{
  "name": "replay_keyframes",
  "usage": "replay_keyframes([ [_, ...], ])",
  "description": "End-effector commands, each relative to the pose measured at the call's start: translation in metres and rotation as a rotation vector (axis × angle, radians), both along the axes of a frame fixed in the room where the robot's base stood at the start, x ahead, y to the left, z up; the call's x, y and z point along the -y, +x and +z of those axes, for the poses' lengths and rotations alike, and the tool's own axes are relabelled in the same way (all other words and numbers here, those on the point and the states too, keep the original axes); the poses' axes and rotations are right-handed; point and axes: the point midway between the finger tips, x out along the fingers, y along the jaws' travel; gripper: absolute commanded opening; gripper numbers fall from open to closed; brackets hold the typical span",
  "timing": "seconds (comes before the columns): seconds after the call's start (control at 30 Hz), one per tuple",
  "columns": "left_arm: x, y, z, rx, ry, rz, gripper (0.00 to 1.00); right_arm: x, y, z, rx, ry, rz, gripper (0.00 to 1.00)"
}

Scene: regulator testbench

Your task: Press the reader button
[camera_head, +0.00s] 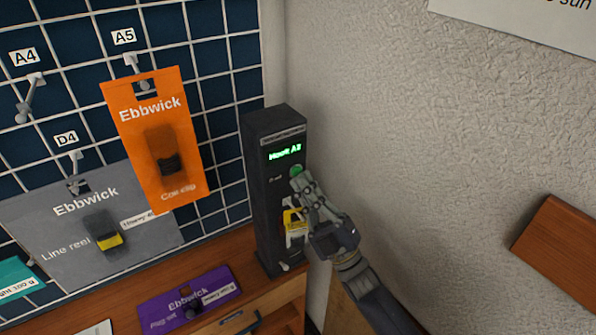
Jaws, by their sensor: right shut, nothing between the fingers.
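The reader (262,205) is a tall dark box standing on the wooden surface by the wall corner. Its small display (285,152) shows lit green text that seems to start with "Hook". Just below it is a round green button (296,171), partly covered from below by my right gripper. My right gripper (299,182) is shut and empty, its fingertips at the button's lower edge. I cannot tell whether they touch it. A yellow and white label on the reader's front is partly hidden behind the gripper. My left gripper is not in view.
An orange Ebbwick card (135,110) and a grey Ebbwick card (50,225) hang on the grid board left of the reader. A purple card (215,284) lies on the wooden surface (230,258). A textured wall (430,130) stands close on the right.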

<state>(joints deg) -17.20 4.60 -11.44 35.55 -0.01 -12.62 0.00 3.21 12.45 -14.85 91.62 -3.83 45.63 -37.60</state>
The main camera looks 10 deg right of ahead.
Motion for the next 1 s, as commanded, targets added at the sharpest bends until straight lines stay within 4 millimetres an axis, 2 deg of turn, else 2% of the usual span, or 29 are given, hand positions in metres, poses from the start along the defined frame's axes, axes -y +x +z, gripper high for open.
replay_keyframes([
  [0.13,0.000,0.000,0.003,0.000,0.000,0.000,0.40,0.002,-0.006,0.000,-0.001,-0.001,0.000,0.00],
  [0.47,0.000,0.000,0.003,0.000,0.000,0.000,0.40,0.003,-0.008,0.000,-0.001,-0.001,0.000,0.00],
  [1.0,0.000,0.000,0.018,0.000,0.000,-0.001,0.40,0.019,-0.052,0.000,-0.001,0.000,0.001,0.00],
])
